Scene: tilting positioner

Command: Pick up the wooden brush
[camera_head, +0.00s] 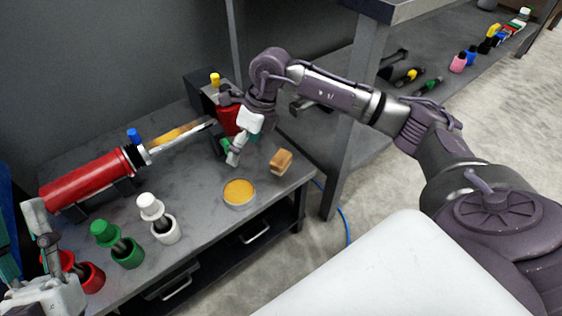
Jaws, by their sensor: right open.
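The wooden brush (281,161) appears as a small brown block near the right end of the grey workbench (205,222). My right gripper (234,157) is above the bench, to the left of the brush and apart from it in the picture. It is open and looks empty, with its fingers pointing down. My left gripper (45,250) is at the lower left edge, partly cut off, far from the brush; its jaw opening does not show clearly.
A round tin with orange content (239,192) stands in front of the brush. A red cylinder (88,181) lies at the left. White (158,216) and green (117,242) capped holders stand along the front. A shelving unit's post (348,130) stands at the right.

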